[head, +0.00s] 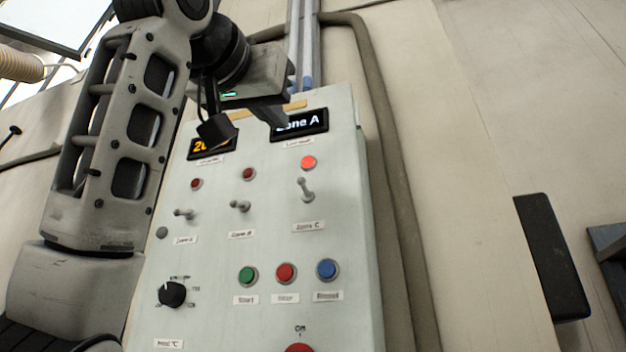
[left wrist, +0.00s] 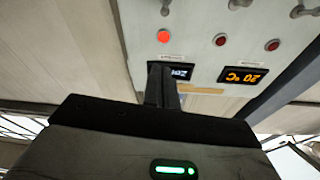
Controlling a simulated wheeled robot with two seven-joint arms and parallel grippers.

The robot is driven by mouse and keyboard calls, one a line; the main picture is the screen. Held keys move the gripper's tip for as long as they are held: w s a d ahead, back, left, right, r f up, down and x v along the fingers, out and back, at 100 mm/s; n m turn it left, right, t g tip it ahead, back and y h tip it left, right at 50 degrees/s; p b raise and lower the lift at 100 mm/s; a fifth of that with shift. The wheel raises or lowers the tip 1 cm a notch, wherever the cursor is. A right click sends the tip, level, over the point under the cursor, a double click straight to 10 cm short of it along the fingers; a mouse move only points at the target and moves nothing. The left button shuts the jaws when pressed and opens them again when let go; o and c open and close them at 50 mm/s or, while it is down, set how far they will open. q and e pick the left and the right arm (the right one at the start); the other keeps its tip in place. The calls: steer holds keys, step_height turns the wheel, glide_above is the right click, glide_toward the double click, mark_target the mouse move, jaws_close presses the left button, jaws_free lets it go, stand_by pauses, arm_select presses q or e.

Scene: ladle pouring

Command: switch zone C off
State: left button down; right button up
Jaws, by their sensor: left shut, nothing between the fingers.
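The zone C toggle switch (head: 304,189) sits on the pale control panel (head: 215,270), above its "Zone C" label. Its lever points up, and the lamp (head: 308,162) above it glows red-orange. In the left wrist view this lit lamp (left wrist: 163,36) is just beyond my fingers, with part of the lever at the top edge. My left gripper (head: 272,117) is shut and empty in front of the panel's upper part, by the "Zone A" display (head: 299,124). It is above the zone C lamp and apart from the lever. My right gripper is not in view.
Below are green, red and blue buttons (head: 327,269) and a black knob (head: 172,294). Conduits run above and beside the panel. A dark block (head: 552,258) is at right.

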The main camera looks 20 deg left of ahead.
mark_target(304, 188)
arm_select(q)
steer(key=shift+d, duration=0.2)
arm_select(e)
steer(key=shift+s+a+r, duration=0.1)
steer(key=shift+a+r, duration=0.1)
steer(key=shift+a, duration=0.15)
arm_select(q)
steer(key=shift+w, duration=0.1)
